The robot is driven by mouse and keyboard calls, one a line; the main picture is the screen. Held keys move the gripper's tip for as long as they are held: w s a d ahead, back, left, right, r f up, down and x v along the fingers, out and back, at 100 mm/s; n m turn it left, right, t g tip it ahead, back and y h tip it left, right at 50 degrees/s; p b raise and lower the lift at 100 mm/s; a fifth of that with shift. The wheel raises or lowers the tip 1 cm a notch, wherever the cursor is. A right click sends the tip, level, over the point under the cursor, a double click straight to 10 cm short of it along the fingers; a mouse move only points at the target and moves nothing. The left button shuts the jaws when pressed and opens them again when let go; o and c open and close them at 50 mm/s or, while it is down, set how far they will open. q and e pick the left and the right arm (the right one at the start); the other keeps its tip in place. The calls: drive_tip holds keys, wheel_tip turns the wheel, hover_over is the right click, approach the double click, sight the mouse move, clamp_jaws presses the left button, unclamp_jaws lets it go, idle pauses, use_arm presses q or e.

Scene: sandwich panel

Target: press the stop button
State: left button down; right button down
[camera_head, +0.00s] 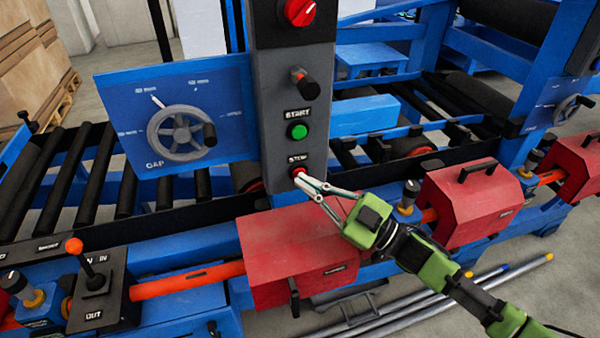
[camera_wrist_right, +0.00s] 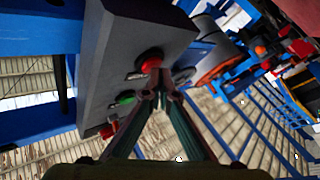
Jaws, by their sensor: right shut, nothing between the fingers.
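The red stop button (camera_head: 298,172) sits low on the grey control column (camera_head: 285,105), under the label STOP. The green start button (camera_head: 298,131) is above it. My right gripper (camera_head: 306,182) is shut and empty, with its fingertips at the stop button, partly covering it in the head view. In the right wrist view the red button (camera_wrist_right: 149,60) shows just beyond the closed fingertips (camera_wrist_right: 160,80). I cannot tell whether the tips touch it or whether it is pushed in. My left gripper is not in view.
A black knob (camera_head: 305,84) and a red rotary switch (camera_head: 298,11) are higher on the column. A grey handwheel (camera_head: 181,133) is to the left.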

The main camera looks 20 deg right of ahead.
drive_tip(key=s+p, duration=0.2)
drive_tip(key=s, duration=0.4)
drive_tip(key=shift+p, duration=0.3)
drive_tip(key=shift+d, duration=0.15)
idle(0.7)
